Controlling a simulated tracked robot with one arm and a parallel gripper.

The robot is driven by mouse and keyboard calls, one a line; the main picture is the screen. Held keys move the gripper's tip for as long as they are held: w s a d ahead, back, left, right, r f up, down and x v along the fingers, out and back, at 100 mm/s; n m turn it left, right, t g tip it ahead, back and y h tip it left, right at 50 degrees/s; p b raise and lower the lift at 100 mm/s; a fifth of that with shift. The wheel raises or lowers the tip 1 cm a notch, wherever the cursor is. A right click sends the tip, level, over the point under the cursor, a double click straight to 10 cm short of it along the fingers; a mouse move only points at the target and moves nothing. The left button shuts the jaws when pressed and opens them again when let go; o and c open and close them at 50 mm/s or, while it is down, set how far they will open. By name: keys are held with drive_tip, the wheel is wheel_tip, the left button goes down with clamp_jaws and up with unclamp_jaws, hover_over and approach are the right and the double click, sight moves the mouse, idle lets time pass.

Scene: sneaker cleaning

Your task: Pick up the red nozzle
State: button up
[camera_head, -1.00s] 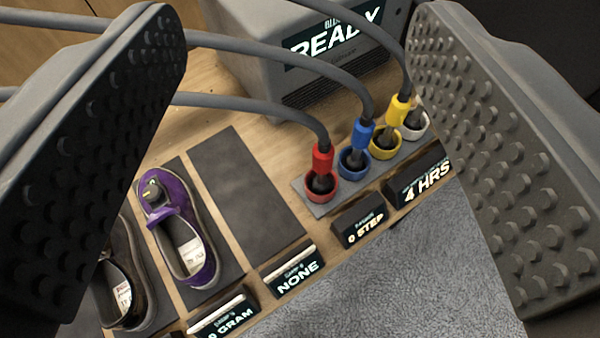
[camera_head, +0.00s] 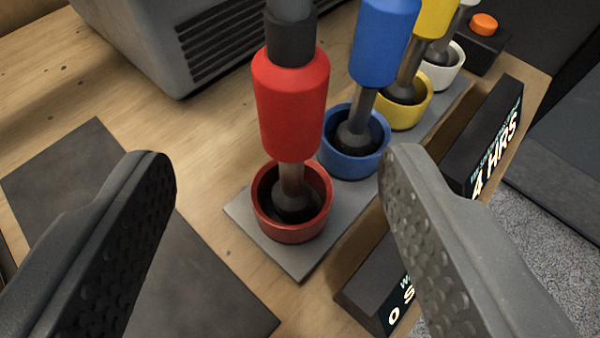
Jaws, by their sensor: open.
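The red nozzle (camera_head: 291,105) stands upright with its metal tip down in a red ring holder (camera_head: 292,228) on a grey plate. Its grey hose leaves the top of the view. My gripper (camera_head: 272,168) is open, with one dark finger at the left and one grey finger at the right. The red nozzle shows between the two fingers, a little beyond their tips, and neither finger visibly touches it. The right fingertip overlaps the edge of the blue holder in the picture.
The blue nozzle (camera_head: 382,45) and yellow nozzle (camera_head: 436,18) stand in their holders to the right, beside a white holder (camera_head: 446,66). Display blocks reading "4 HRS" (camera_head: 484,140) and "0 S..." (camera_head: 380,285) line the front. A grey machine (camera_head: 190,45) stands behind. A dark mat (camera_head: 85,175) lies left.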

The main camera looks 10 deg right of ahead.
sight(279, 102)
drive_tip(key=x, duration=0.6)
drive_tip(key=shift+r, duration=0.1)
drive_tip(key=shift+d+b+x, duration=0.15)
drive_tip(key=shift+b+x, duration=0.05)
drive_tip(key=shift+x, duration=1.15)
drive_tip(key=shift+d+b+x, duration=0.15)
drive_tip(key=shift+b+x, duration=0.05)
drive_tip(key=shift+x, duration=1.2)
drive_tip(key=shift+s, duration=0.1)
clamp_jaws()
